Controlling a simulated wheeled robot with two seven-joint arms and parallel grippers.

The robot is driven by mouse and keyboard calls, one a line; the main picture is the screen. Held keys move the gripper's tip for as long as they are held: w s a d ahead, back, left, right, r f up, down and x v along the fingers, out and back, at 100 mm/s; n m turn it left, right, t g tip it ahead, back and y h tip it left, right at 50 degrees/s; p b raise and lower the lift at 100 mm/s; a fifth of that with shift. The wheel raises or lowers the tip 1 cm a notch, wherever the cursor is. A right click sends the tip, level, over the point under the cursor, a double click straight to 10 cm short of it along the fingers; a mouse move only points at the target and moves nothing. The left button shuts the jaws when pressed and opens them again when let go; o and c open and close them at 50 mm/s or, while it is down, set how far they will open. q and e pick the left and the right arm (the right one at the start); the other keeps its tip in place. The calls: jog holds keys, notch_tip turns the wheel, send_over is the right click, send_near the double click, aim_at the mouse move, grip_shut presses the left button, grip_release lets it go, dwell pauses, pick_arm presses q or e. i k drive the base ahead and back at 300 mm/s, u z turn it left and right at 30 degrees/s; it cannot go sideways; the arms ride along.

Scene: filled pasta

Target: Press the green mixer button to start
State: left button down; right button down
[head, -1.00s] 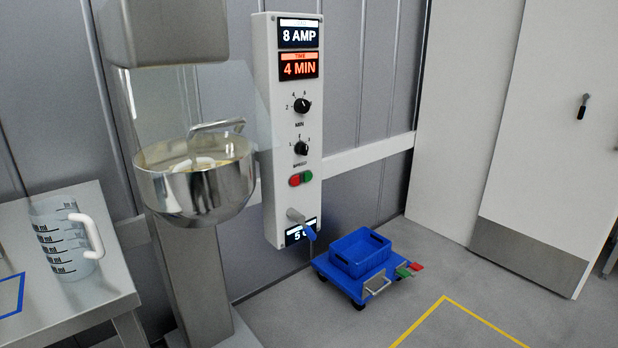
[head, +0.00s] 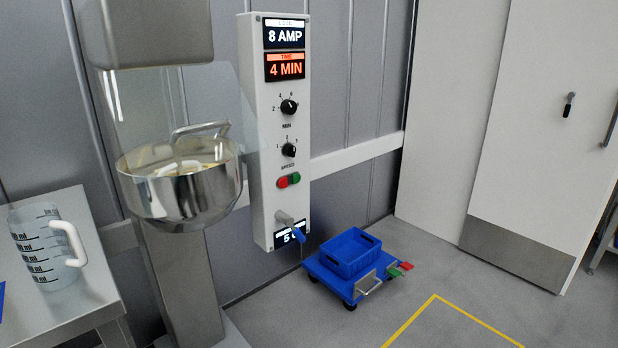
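The green button (head: 295,177) sits on the lower part of the white control panel (head: 262,150), just right of a red button (head: 282,182). The panel is mounted on the wall to the right of the mixer. The mixer has a steel bowl (head: 185,205) with pale contents and a clear guard around it. The panel's displays read "8 AMP" and "4 MIN", and two black knobs, MIN (head: 288,107) and SPEED (head: 289,150), sit below them. Neither of my grippers is in view.
A steel table (head: 75,300) with a clear measuring jug (head: 40,250) stands at the left. A blue trolley (head: 330,281) carrying a blue crate (head: 350,256) stands on the floor below the panel. Yellow floor tape (head: 410,318) and open floor lie at the right.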

aim_at(296, 176)
jog(key=z, duration=0.65)
jog(key=i, duration=0.75)
jog(key=z, duration=0.15)
